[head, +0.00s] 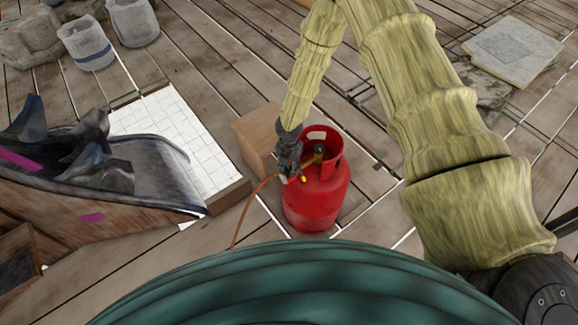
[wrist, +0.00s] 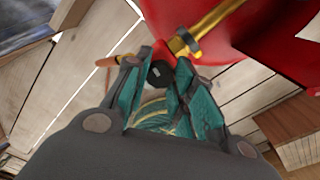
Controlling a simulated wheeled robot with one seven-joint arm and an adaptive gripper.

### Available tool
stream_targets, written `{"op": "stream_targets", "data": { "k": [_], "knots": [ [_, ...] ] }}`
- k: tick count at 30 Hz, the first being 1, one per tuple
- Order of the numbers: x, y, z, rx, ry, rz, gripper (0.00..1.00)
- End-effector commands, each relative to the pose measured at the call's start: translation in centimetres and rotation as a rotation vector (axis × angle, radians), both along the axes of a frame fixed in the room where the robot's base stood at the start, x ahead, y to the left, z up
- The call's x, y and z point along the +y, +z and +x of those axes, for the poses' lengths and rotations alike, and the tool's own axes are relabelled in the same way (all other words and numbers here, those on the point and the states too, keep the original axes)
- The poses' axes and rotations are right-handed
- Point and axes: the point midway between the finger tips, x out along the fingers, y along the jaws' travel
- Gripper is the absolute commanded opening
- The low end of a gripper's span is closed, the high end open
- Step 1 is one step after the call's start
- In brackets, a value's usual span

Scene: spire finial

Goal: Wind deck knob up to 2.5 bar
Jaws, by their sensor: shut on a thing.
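A red gas cylinder (head: 318,205) stands upright on the deck in the head view, with a cut-out collar around its top. A brass valve (wrist: 205,28) on it shows in the wrist view. Beside the valve a small black knob (wrist: 157,74) with a pale mark sits between the teal fingers of my gripper (wrist: 158,66). My gripper is shut on this knob. In the head view my gripper (head: 290,168) is at the left of the cylinder's top and hides the knob. I cannot read any pressure value.
An orange hose (head: 245,208) runs from the valve down to the deck. A cardboard-coloured box (head: 257,138) stands close behind and left of the cylinder. A white tiled panel (head: 172,132) and a trough with dark pieces (head: 100,195) lie left.

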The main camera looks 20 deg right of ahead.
Motion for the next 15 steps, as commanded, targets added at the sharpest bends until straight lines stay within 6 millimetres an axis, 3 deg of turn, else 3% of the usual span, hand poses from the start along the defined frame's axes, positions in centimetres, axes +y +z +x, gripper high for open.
{"op": "stream_targets", "data": {
  "k": [13,14,15],
  "knots": [
    [0.00,0.05,0.09,-0.001,0.011,0.000,0.01],
    [0.00,0.05,0.09,-0.001,0.010,0.000,0.27],
    [0.01,0.05,0.10,-0.001,0.010,0.000,0.34]
  ]
}}
